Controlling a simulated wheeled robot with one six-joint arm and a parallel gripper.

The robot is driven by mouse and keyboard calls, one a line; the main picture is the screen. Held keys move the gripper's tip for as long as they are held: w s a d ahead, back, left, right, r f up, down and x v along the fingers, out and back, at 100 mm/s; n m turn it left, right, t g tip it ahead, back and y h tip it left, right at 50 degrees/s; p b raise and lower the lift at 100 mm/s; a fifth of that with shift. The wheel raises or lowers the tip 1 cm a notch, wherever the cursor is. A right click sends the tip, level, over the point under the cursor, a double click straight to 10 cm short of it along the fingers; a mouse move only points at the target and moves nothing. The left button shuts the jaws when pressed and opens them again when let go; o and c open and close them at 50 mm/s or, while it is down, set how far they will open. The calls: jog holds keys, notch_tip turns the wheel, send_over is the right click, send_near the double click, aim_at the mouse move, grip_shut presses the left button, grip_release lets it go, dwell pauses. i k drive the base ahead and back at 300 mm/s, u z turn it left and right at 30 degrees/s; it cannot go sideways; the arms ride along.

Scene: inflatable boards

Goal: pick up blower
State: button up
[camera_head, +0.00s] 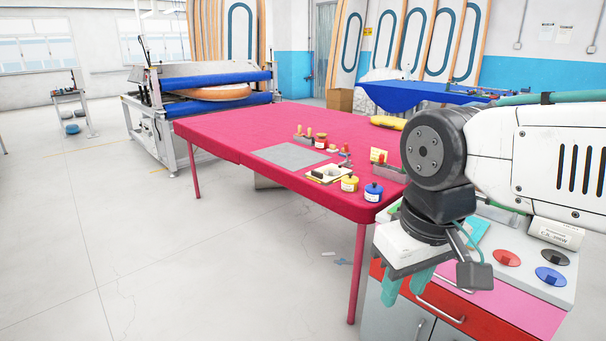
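A white cylinder with a printed label ending in "2000W" (556,234) lies on the cabinet top at the right, partly hidden by my arm. It may be the blower, but I cannot tell for sure. My gripper (407,286) points down at the lower middle right, with its two teal fingers apart and nothing seen between them. It is in front of the cabinet's left side in the picture, to the left of the cylinder and apart from it.
Red, black and blue round pieces (507,258) lie on a white panel on the red-drawered cabinet (440,306). A pink table (245,130) holds jars (373,192), a grey sheet (289,156) and small tools. A roller machine (215,80) stands behind.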

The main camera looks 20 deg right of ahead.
aim_at(490, 204)
jog(key=u, duration=0.15)
jog(key=i, duration=1.3)
jog(key=z, duration=2.15)
jog(key=i, duration=0.65)
jog(key=z, duration=0.25)
